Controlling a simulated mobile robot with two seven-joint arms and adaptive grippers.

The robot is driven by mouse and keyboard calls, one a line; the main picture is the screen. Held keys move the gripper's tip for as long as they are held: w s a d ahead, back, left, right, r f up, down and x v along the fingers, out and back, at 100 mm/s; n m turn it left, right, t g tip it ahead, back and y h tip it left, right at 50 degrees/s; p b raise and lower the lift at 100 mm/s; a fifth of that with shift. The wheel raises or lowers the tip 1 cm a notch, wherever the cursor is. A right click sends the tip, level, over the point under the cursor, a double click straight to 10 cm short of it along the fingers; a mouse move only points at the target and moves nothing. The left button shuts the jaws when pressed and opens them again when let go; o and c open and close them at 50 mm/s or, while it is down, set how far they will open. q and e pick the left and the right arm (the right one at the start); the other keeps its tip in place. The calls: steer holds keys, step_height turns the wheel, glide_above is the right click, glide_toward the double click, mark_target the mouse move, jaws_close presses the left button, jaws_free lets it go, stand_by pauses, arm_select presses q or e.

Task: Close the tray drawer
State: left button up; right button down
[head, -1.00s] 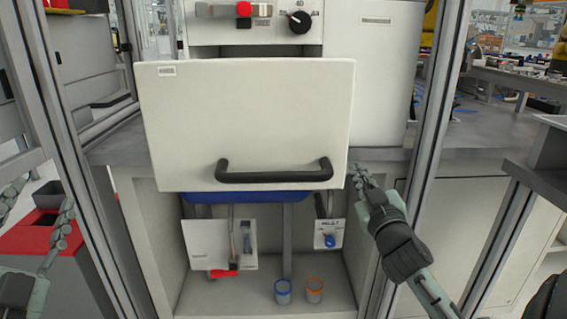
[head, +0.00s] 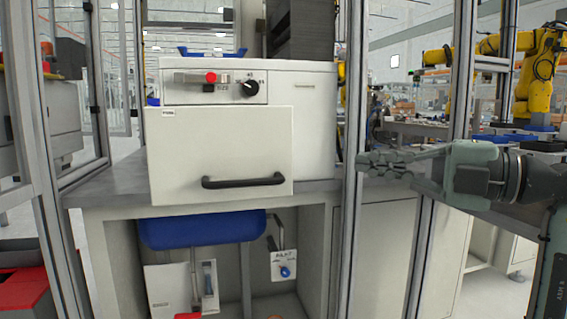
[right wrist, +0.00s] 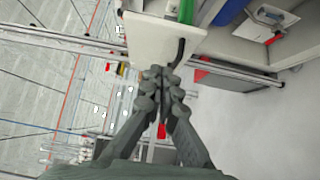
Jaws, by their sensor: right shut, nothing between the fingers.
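The tray drawer (head: 215,145) is in the middle of the head view, with a plain white front and a black bar handle (head: 243,181). Its front appears to stand forward of the white machine, and its lower part overlaps the worktop edge. The tray behind the front is hidden. My right gripper (head: 365,162) is shut and empty, to the right of the drawer and apart from it in the head view. In the right wrist view its fingertips (right wrist: 162,75) overlap the lower edge of the white panel (right wrist: 155,40), near the dark handle; contact cannot be told. My left gripper is out of view.
A metal frame post (head: 353,230) stands between the drawer and my right arm in the picture. A control panel with a black knob (head: 251,88) is above the drawer. A blue tub (head: 205,230) hangs below the worktop (head: 115,185). A red box (head: 22,290) is at lower left.

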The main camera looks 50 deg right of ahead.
glide_toward(286, 151)
steer(key=w+a, duration=0.2)
steer(key=a, duration=0.1)
steer(key=w, duration=0.1)
steer(key=w+d, duration=0.1)
steer(key=w, duration=0.1)
steer(key=shift+f, duration=0.1)
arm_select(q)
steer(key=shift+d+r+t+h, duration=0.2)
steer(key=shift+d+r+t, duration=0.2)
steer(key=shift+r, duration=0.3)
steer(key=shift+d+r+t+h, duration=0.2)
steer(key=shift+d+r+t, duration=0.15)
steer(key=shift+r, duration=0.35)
arm_select(e)
steer(key=shift+w+d, duration=0.25)
steer(key=shift+w, duration=0.2)
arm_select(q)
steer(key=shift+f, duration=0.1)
arm_select(e)
steer(key=shift+w+d, duration=0.1)
